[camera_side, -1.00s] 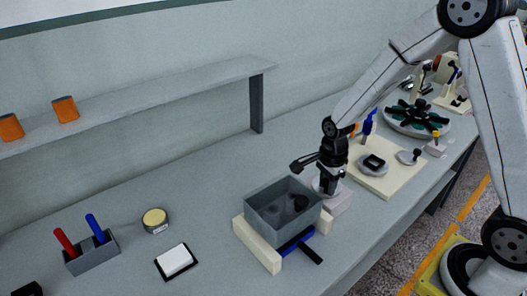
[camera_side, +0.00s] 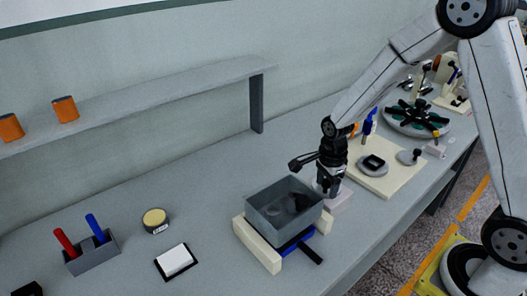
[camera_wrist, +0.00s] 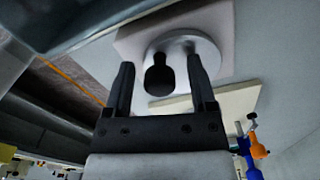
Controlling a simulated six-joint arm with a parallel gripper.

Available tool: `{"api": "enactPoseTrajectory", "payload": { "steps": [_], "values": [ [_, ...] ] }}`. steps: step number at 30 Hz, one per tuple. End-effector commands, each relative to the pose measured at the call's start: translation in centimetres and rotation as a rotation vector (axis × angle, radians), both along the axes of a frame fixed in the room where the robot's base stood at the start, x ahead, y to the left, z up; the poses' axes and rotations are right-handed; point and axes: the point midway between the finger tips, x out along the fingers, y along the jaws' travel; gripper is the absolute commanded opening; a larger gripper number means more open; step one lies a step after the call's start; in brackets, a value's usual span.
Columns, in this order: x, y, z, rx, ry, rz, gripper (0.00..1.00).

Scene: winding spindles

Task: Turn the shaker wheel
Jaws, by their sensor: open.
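The shaker wheel (camera_wrist: 206,52) is a pale grey disc on a pinkish block (camera_side: 341,203), right of the grey shaker box (camera_side: 267,221). A black knob (camera_wrist: 159,80) stands out from the disc. My gripper (camera_side: 328,190) points down over the wheel and hides most of it in the side view. In the wrist view, my gripper (camera_wrist: 160,72) is open, its two fingers on either side of the knob with gaps visible. The box rests between cream supports (camera_side: 258,249) and looks slightly tilted. A dark shape inside it is unclear.
A cream board (camera_side: 397,178) with a grey disc fixture lies just right of the wheel. A blue-and-black bar (camera_side: 300,247) lies below the box. A shelf (camera_side: 180,93) runs behind.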

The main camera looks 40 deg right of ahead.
Motion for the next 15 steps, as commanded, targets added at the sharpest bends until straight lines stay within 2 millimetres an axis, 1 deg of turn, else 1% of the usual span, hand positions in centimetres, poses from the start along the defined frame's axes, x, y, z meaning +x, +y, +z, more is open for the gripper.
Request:
{"api": "enactPoseTrajectory", "payload": {
  "steps": [5, 8, 15],
  "values": [
    [0.0, 0.0, 0.3, 0.000, -0.001, 0.000, 0.72],
    [0.0, 0.0, 0.9, 0.000, -0.001, 0.000, 0.72],
    [0.1, 0.0, 3.2, 0.000, -0.004, 0.000, 0.72]
  ]
}}
